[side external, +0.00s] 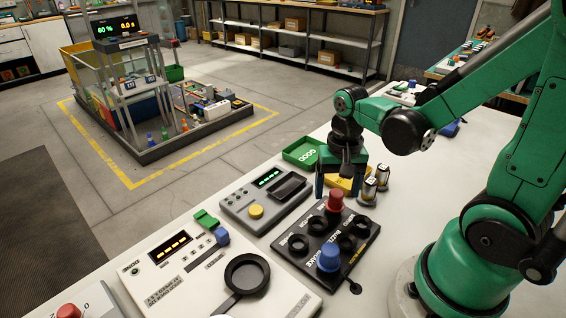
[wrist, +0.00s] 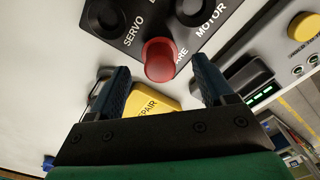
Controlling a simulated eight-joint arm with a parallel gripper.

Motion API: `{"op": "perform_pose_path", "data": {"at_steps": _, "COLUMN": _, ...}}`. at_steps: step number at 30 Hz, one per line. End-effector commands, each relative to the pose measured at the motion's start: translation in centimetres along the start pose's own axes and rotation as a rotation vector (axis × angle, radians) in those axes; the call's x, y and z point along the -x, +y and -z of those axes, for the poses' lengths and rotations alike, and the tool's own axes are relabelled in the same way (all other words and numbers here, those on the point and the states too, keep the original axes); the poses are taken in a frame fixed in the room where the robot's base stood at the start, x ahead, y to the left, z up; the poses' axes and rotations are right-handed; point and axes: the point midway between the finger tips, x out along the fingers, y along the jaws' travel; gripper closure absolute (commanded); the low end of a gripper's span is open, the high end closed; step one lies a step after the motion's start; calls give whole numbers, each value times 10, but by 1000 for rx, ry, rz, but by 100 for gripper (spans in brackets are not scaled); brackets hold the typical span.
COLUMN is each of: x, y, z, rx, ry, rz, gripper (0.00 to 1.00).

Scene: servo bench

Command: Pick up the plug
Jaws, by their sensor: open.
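A red plug (side external: 335,201) stands upright on a black board with several round sockets (side external: 318,238). A blue plug (side external: 329,258) stands at the near edge of that board; it does not show in the wrist view. My gripper (side external: 341,187) is open and empty, with its fingers pointing down just behind the red plug. In the wrist view the red plug (wrist: 159,60) appears beyond my open gripper (wrist: 159,80), roughly centred between the two blue fingertips. The board's SERVO and MOTOR labels are readable there.
A yellow tray marked REPAIR (side external: 346,184) lies under my gripper, with a green GOOD tray (side external: 303,153) behind it. Two small metal-and-black parts (side external: 376,183) stand to the right. Grey (side external: 265,199) and white (side external: 205,267) instrument boxes are on the left.

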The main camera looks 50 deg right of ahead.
Motion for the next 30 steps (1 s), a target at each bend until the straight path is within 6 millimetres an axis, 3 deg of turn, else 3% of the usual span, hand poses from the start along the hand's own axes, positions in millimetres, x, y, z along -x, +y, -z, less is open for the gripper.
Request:
{"op": "perform_pose_path", "data": {"at_steps": 6, "x": -16, "y": 0, "z": 0, "rx": 1, "ry": 1, "rz": 0, "gripper": 26}}
{"op": "perform_pose_path", "data": {"at_steps": 17, "x": -20, "y": 0, "z": -1, "rx": 2, "ry": 1, "rz": 1, "gripper": 26}}
{"op": "perform_pose_path", "data": {"at_steps": 18, "x": -20, "y": 0, "z": 0, "rx": 2, "ry": 1, "rz": 1, "gripper": 28}}
{"op": "perform_pose_path", "data": {"at_steps": 24, "x": -20, "y": 0, "z": 0, "rx": 2, "ry": 1, "rz": 1, "gripper": 85}}
{"op": "perform_pose_path", "data": {"at_steps": 26, "x": -20, "y": 0, "z": 0, "rx": 2, "ry": 1, "rz": 1, "gripper": 100}}
{"op": "perform_pose_path", "data": {"at_steps": 30, "x": -20, "y": 0, "z": 0, "rx": 2, "ry": 1, "rz": 1, "gripper": 100}}
